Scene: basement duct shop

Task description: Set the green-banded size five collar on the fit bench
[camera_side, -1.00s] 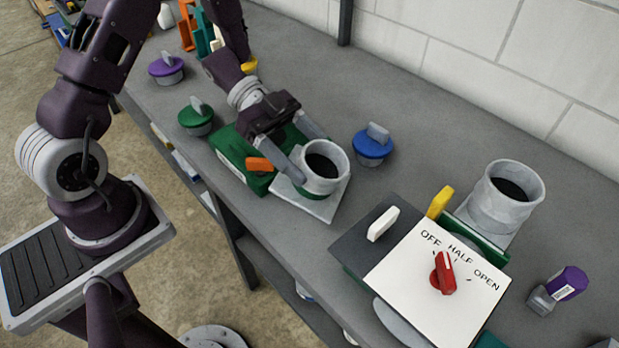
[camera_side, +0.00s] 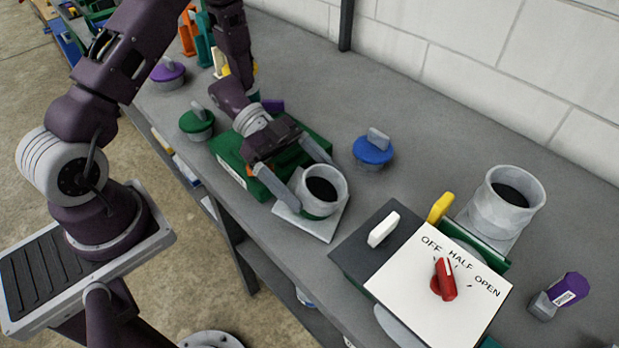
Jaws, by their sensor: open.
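The collar (camera_side: 322,193) is a short grey cylinder with a dark bore. A green band shows low on its near side. It stands upright over a pale square plate (camera_side: 292,217) at the middle of the side view. My gripper (camera_side: 306,177) is open, with one finger at the collar's left side and the other behind its upper left rim. I cannot tell whether either finger touches it. A green box (camera_side: 229,148) lies behind the collar, partly hidden by my gripper. I cannot tell which surface is the fit bench.
A blue knobbed lid (camera_side: 372,150) stands right of the collar. A panel with a red dial (camera_side: 444,280) and another grey collar (camera_side: 507,200) are farther right. Green (camera_side: 197,122) and purple (camera_side: 168,73) lids stand left. The grey bench (camera_side: 430,140) is clear toward the wall.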

